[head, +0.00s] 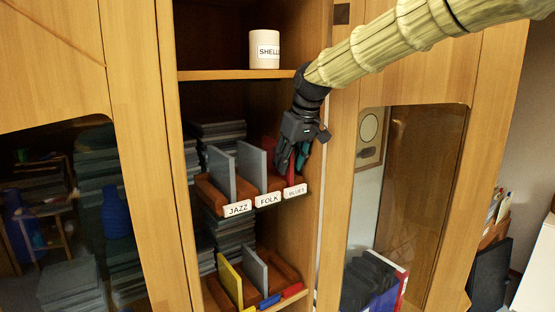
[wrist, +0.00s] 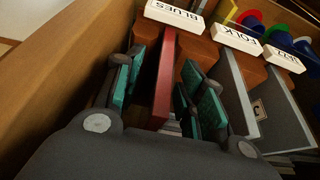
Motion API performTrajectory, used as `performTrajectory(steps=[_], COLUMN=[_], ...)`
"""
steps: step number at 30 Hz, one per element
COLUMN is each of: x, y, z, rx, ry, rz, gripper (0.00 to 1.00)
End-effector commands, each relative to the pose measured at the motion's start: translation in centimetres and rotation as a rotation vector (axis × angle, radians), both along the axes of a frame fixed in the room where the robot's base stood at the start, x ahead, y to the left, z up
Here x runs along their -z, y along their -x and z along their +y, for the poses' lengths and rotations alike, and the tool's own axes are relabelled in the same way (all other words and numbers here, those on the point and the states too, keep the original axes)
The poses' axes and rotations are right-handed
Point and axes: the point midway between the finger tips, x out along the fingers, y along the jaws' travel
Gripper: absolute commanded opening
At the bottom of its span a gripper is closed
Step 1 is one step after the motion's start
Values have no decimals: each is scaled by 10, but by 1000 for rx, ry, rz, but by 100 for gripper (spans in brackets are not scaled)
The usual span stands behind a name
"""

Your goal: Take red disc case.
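The red disc case (wrist: 163,85) stands upright in the BLUES section of the rack, behind the BLUES label (wrist: 174,13). In the head view the red case (head: 283,157) is partly hidden by my gripper (head: 298,155). In the wrist view my gripper (wrist: 165,85) is open, with one teal-padded finger on each side of the case. Small gaps show between the pads and the case, so it does not look gripped.
Grey cases stand in the JAZZ (head: 221,172) and FOLK (head: 251,165) sections to the left. A SHELL-labelled cup (head: 264,50) is on the shelf above. A cabinet upright (head: 338,200) is close to my gripper's right. Yellow (head: 230,283) and grey cases are below.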

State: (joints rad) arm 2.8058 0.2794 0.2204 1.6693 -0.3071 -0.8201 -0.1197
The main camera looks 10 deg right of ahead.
Motion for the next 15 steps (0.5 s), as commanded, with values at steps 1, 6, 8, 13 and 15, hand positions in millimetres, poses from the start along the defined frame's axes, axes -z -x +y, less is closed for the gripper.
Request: performTrajectory(steps=[1,6,8,13,15], x=[0,0,0,0,0], y=[0,0,0,0,0], z=[-1,-1,0,0,0], rx=[1,1,0,0,0], ry=[-1,0,0,0,0], rz=[-1,0,0,0,-1], gripper=[39,34,23,0,0])
